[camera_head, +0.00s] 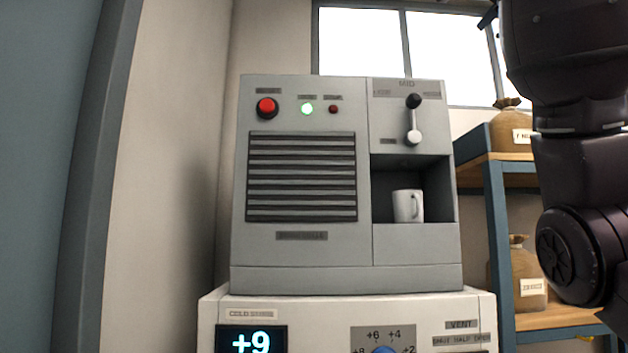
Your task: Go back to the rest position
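No gripper shows in the head view. A dark arm of mine (575,150) comes down along the right edge, and its gripper is out of the picture. The task names no other object. In front of me stands a grey machine (410,255) with a red button (267,108), a lit green lamp (307,109) and a small dark red lamp. A lever (414,120) with a black knob is on its upper right. A white mug (407,206) stands upright in its recess.
The machine rests on a white cabinet (330,307) with a display (251,343) reading +9 and a blue-centred dial. A blue-framed shelf (497,220) with brown sacks (528,272) stands at the right, partly behind my arm. A blue-grey upright panel (45,170) borders the left.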

